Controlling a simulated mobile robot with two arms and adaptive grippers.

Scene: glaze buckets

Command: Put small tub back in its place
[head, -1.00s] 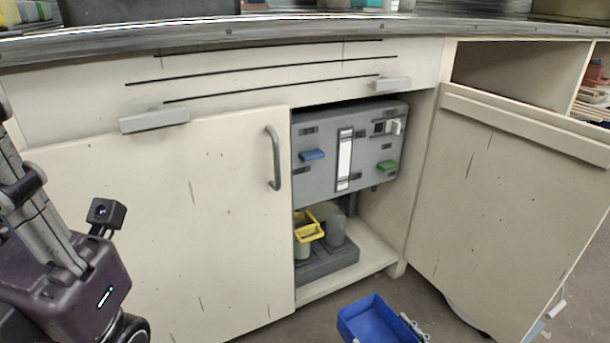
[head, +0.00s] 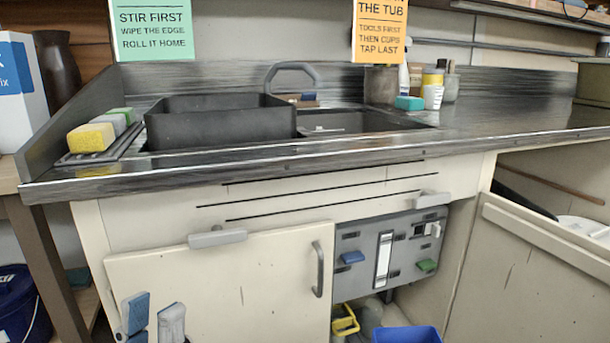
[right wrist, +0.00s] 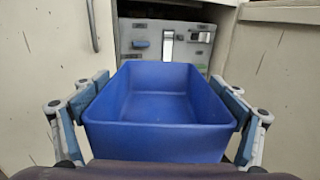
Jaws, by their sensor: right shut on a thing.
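A small blue tub (right wrist: 160,140) is upright and empty in the right wrist view. My right gripper (right wrist: 163,105) is shut on it, with a finger pressed on each side wall. In the head view only the top of this blue tub (head: 408,335) shows at the bottom edge, in front of the open cupboard bay. My left gripper (head: 153,318) is at the bottom left of the head view, before the closed cabinet door, its two fingertips apart with nothing between them.
A grey panel (head: 353,262) with blue and green tabs hangs inside the open bay. A yellow holder (head: 345,322) is below it. The open door (head: 535,280) stands at right. A black basin (head: 215,125) and sponges (head: 90,137) are on the counter.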

